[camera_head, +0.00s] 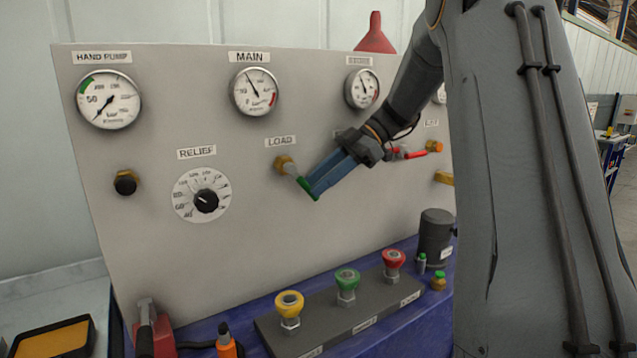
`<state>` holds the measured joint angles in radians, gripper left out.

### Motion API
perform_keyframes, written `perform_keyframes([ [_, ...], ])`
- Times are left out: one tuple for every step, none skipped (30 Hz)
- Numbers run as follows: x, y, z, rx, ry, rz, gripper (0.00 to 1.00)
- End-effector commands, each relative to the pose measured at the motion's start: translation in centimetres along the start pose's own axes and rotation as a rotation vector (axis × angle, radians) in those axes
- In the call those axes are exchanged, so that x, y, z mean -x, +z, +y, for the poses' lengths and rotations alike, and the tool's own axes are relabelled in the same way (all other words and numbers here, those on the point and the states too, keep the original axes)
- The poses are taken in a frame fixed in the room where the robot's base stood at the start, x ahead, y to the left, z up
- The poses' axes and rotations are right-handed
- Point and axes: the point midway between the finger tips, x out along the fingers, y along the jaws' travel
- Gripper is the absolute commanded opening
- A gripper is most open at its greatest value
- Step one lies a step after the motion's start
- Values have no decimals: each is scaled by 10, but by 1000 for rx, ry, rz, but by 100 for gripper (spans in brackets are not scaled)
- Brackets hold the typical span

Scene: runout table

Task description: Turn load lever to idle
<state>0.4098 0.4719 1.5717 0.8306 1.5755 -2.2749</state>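The load lever (299,182) sits on the grey panel (250,228) below the LOAD label (281,141). It has a brass hub, a short metal stem and a green grip that slants down to the right. My gripper (315,186) reaches in from the right, and its blue fingers are at the green end of the lever. The fingertips overlap the grip in this view; I cannot tell whether they are closed on it or only beside it. No idle marking is readable near the lever.
The RELIEF dial (207,201) and a black knob (126,183) are left of the lever. Gauges line the panel's top. Yellow (289,303), green (347,280) and red (393,259) couplings stand below on a dark block. A red-handled lever (411,153) is to the right, near my arm.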

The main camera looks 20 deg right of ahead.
Motion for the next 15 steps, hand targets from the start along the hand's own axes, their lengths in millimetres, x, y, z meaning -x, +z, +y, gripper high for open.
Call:
perform_keyframes([
  [5,1,0,0,2,-1,32],
  [8,2,1,0,2,-1,32],
  [14,2,1,1,3,-2,32],
  [19,2,1,1,3,-2,32],
  [24,2,1,0,3,-3,32],
  [31,3,1,0,4,-3,32],
  [36,2,1,0,4,-2,32],
  [40,2,1,1,4,-2,32],
  [47,2,1,1,3,-2,32],
  [51,2,1,0,3,-2,32],
  [56,2,1,-1,4,-2,32],
  [61,2,1,-1,3,-1,32],
  [64,2,1,-1,3,-1,32],
  [66,2,1,-1,2,-1,32],
  [69,1,1,0,2,-1,32],
])
